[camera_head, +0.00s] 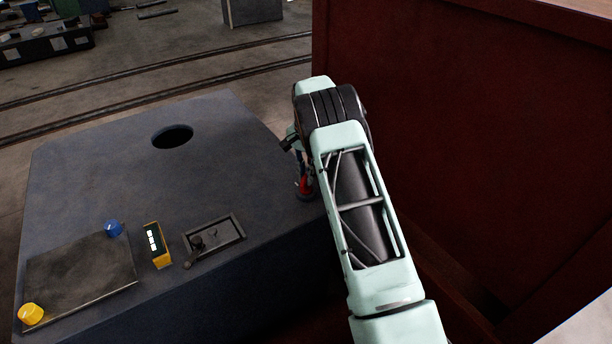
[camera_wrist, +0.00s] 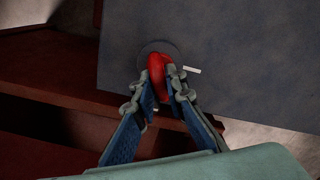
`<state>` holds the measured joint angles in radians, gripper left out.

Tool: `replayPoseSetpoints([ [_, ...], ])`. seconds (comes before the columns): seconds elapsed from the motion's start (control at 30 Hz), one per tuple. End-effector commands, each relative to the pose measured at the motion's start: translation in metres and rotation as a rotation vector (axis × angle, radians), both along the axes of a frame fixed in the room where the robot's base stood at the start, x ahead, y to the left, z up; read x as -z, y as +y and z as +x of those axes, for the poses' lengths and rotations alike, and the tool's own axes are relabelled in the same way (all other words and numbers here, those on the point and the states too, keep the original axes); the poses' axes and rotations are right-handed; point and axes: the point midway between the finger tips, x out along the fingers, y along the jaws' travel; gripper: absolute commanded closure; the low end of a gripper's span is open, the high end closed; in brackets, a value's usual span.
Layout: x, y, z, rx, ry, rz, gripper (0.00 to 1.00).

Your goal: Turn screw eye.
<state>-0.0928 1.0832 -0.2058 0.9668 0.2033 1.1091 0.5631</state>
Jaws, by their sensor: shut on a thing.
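The screw eye is a red ring (camera_wrist: 156,72) on a dark round base at the edge of the grey-blue machine top. In the head view the red screw eye (camera_head: 304,184) shows at the right edge of that top, partly hidden by my arm. My gripper (camera_wrist: 164,84) is shut on the red ring, with one finger on each side of it in the wrist view. In the head view my gripper (camera_head: 301,170) is mostly behind my arm. A short white mark (camera_wrist: 192,69) lies on the top just right of the ring.
The machine top (camera_head: 110,165) has a round hole (camera_head: 172,136). Toward its front are a recessed lever plate (camera_head: 214,238), a yellow block (camera_head: 157,245), a blue knob (camera_head: 113,228), a yellow knob (camera_head: 31,313) and a flat panel (camera_head: 80,268). A dark red wall (camera_head: 450,130) stands close right of my arm.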

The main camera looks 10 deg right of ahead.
Motion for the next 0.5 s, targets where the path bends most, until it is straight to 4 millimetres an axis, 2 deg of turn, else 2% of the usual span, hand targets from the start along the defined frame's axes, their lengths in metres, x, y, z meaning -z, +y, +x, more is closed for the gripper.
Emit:
replayPoseSetpoints([
  [0.5,-0.0007,-0.0001,0.0005,0.064,-0.002,-0.001,1.00],
])
